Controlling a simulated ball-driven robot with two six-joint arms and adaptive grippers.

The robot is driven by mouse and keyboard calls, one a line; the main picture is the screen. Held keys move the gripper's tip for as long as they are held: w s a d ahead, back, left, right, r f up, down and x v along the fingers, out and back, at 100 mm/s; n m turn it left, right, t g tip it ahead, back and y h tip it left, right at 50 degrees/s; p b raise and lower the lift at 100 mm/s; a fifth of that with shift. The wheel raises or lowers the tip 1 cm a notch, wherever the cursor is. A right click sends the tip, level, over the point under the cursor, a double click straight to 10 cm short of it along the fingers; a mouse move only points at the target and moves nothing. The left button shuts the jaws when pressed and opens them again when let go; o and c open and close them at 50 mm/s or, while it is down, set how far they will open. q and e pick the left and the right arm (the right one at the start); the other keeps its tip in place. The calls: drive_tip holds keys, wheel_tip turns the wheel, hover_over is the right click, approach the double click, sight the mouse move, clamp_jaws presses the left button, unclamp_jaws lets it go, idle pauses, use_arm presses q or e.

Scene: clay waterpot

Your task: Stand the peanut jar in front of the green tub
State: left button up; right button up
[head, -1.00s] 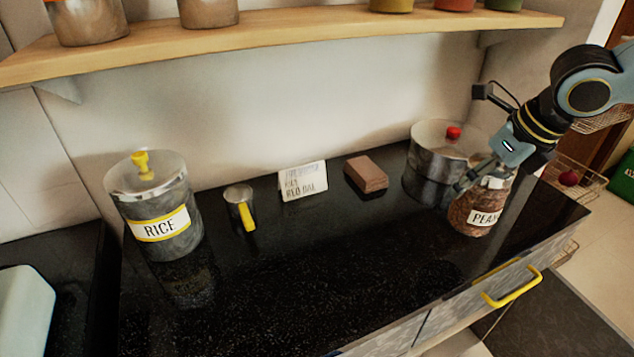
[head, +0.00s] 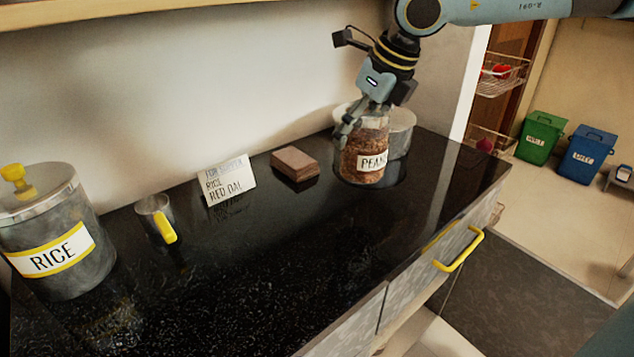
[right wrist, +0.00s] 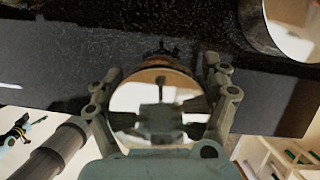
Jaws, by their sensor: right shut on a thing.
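My right gripper (head: 362,126) comes down from above and is shut on the peanut jar (head: 361,162), a clear jar of brown nuts with a white label. The jar is upright over the back right of the black counter; I cannot tell whether its base touches. In the right wrist view, the shiny round lid (right wrist: 155,92) sits between the fingers (right wrist: 160,100). A green bin (head: 541,138) with a white label stands on the floor at the right. The green tub seen earlier on the shelf is out of view now. My left gripper is not in view.
A steel pot (head: 401,130) stands close behind the jar. A brown block (head: 295,164), a card (head: 228,182), a small cup (head: 155,215) and the rice canister (head: 60,250) line the back. The front of the counter (head: 270,280) is clear. A blue bin (head: 587,153) stands beside the green one.

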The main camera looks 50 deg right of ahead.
drive_tip(key=w+f+b, duration=0.1)
drive_tip(key=w+a+b, duration=0.1)
drive_tip(key=shift+f+b, duration=0.3)
drive_tip(key=shift+f, duration=0.1)
drive_tip(key=shift+w+a+f+b, duration=0.2)
drive_tip(key=shift+w+a+f, duration=0.15)
drive_tip(key=shift+w+f, duration=0.55)
drive_tip(key=shift+w+a+f+b, duration=0.15)
drive_tip(key=shift+w+a+f, duration=0.3)
drive_tip(key=shift+f, duration=0.7)
drive_tip(key=shift+w+a+f+b, duration=0.2)
drive_tip(key=shift+w+a+f, duration=0.1)
drive_tip(key=shift+w+f, duration=0.6)
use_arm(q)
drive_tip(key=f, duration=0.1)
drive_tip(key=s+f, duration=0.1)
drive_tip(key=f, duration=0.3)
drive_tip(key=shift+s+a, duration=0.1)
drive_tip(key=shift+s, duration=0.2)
use_arm(e)
drive_tip(key=shift+s+f, duration=0.15)
drive_tip(key=shift+s, duration=0.05)
drive_tip(key=shift+f, duration=0.1)
drive_tip(key=o, duration=1.1)
drive_tip(key=shift+f, duration=0.1)
drive_tip(key=o, duration=0.4)
